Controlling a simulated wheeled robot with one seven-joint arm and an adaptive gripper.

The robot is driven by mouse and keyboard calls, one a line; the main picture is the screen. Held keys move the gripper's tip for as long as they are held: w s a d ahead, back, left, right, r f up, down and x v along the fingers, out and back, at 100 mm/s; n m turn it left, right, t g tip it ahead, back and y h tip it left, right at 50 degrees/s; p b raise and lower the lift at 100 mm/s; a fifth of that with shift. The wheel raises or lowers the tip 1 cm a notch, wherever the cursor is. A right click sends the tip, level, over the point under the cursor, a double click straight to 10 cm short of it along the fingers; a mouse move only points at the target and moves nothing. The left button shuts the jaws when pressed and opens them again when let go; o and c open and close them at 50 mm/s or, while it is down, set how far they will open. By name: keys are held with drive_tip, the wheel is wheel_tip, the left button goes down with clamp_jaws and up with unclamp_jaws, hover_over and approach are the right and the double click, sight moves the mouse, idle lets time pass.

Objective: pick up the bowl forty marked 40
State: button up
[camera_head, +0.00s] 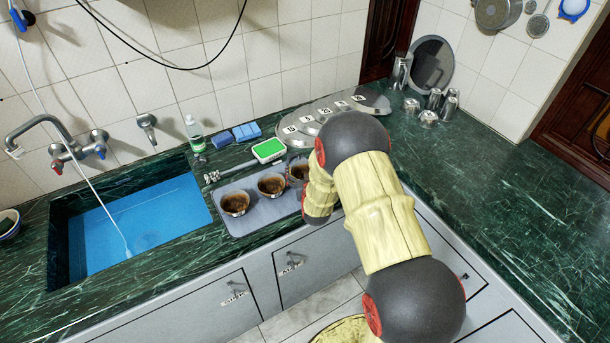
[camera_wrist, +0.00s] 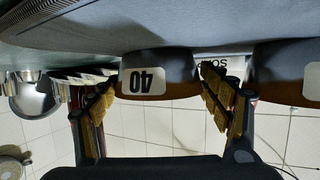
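The bowl marked 40 (camera_wrist: 157,82) is dark with a white label. It shows upside down in the wrist view, standing on a grey surface. My gripper (camera_wrist: 162,88) has its two fingers spread apart, one at each side of this bowl; whether the pads touch it cannot be told. In the head view my arm hides the gripper. Brown-filled bowls stand there in a row: a left one (camera_head: 235,203), a middle one (camera_head: 271,184) and a right one (camera_head: 297,171) partly behind my arm. No number is readable on them there.
The bowls stand on a grey tray (camera_head: 262,217) beside a blue-bottomed sink (camera_head: 140,225). Another bowl (camera_wrist: 283,88) is close beside the right finger. A green sponge (camera_head: 268,149), numbered lids (camera_head: 290,134) and metal cups (camera_head: 436,100) stand behind. The right counter is clear.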

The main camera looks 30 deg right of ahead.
drive_tip(key=c, duration=0.6)
drive_tip(key=shift+c, duration=0.2)
